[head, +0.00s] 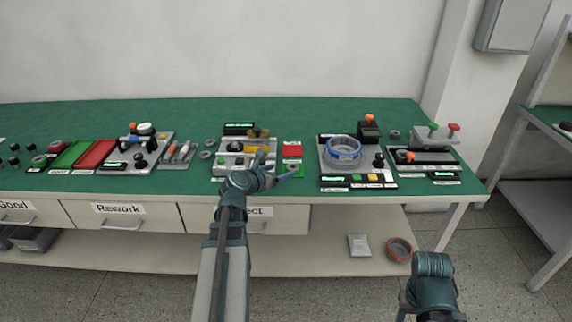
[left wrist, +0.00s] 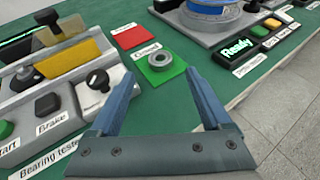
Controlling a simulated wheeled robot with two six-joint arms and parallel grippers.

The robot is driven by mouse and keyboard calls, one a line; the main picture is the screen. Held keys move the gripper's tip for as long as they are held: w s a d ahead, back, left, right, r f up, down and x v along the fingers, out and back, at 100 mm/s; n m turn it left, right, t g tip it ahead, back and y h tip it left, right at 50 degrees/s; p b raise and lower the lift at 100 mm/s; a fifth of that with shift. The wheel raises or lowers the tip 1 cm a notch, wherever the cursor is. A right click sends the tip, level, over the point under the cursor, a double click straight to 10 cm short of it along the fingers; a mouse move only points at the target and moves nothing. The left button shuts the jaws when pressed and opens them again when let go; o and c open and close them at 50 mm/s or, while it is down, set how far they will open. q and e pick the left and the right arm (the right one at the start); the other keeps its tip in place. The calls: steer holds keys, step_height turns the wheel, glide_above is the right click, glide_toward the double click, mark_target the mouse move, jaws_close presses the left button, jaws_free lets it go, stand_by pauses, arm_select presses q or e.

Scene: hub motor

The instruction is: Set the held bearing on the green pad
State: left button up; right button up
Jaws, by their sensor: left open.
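The bearing (left wrist: 159,59), a small grey metal ring, lies flat on the green pad (left wrist: 150,76) in the left wrist view. The pad also shows in the head view (head: 303,169), partly covered by my gripper. My left gripper (left wrist: 159,78) is open and empty. Its two blue fingers are spread on either side of the pad's near part, with the bearing just beyond the tips and apart from them. In the head view the left gripper (head: 277,167) reaches over the bench beside the pad. Only part of my right arm shows, at the bottom right; its fingers are not visible.
A red pad (left wrist: 132,36) lies behind the green one. The bearing tester (left wrist: 62,80), with a yellow block and black knobs, stands close at the left. A fixture with a blue ring (head: 344,148) stands at the right. Little bare bench lies between them.

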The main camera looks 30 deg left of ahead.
arm_select(q)
steer(key=p+v, duration=0.1)
steer(key=v, duration=0.3)
steer(key=s+d+f+m+g+h, duration=0.15)
steer(key=d+f+m+g, duration=0.25)
steer(key=d+m, duration=0.65)
steer(key=d+f+m+g+h, duration=0.3)
steer(key=d+f+m, duration=0.35)
steer(key=d, duration=0.75)
steer(key=s+d+f+m+g+y, duration=0.1)
steer(key=s+d+m+g+y, duration=0.2)
steer(key=s+d+m, duration=0.4)
steer(key=s+d+f+m+g+y, duration=0.2)
steer(key=s+d+m, duration=0.4)
steer(key=m, duration=0.9)
steer(key=shift+s+d+m+g+y, duration=0.4)
steer(key=shift+s+g, duration=0.2)
steer(key=shift+g, duration=0.4)
steer(key=shift+r, duration=0.1)
